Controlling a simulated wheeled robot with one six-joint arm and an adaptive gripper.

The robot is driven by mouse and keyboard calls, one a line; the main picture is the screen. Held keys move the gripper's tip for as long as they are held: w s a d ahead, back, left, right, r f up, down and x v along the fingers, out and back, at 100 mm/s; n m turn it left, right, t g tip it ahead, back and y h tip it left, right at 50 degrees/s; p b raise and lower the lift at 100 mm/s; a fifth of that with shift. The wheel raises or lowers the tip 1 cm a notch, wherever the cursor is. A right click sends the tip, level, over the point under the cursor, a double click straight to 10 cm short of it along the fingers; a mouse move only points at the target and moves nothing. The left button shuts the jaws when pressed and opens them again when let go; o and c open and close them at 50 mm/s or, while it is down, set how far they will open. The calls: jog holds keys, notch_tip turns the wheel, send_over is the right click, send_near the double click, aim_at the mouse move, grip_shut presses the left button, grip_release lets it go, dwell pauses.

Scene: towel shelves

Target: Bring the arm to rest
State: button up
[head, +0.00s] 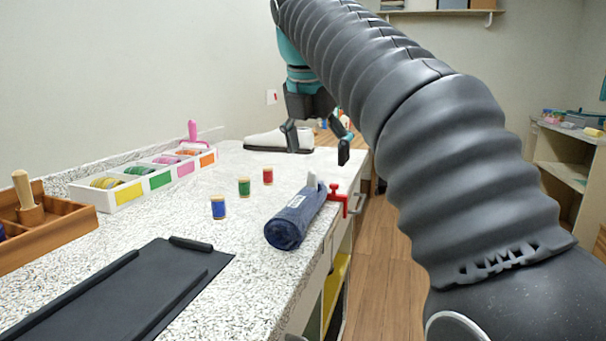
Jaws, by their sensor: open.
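My gripper (325,148) hangs fingers-down above the far part of the speckled counter (155,222). Its two dark fingers are spread apart and nothing shows between them. My arm runs from the lower right up to the top of the picture, then down to the gripper. A rolled dark blue towel (296,217) lies near the counter's front edge, closer to the camera than the gripper. A white shoe-like object (265,141) lies behind the left finger; whether they touch cannot be told.
Blue (218,208), green (244,187) and red (268,176) spools stand mid-counter. A red clamp (338,197) sits at the edge. A black tray (125,290), wooden box (45,238) and white divided box (140,180) are left. Shelves (565,165) stand right, beyond open floor (385,270).

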jog(key=s+d+f+m, duration=0.4)
jog(key=s+f+m, duration=0.3)
jog(key=f+m, duration=0.3)
jog(key=s+d+f+m+y, duration=0.1)
jog(key=s+d+f+m, duration=0.3)
jog(key=s+f+m, duration=0.4)
jog(key=s+d+f+m+t, duration=0.1)
jog(key=s+d+f+m, duration=0.4)
jog(key=s+f+m, duration=0.3)
notch_tip(320, 180, down, 5)
jog(key=m, duration=0.3)
jog(key=shift+f+m, duration=0.15)
jog(key=shift+m, duration=0.15)
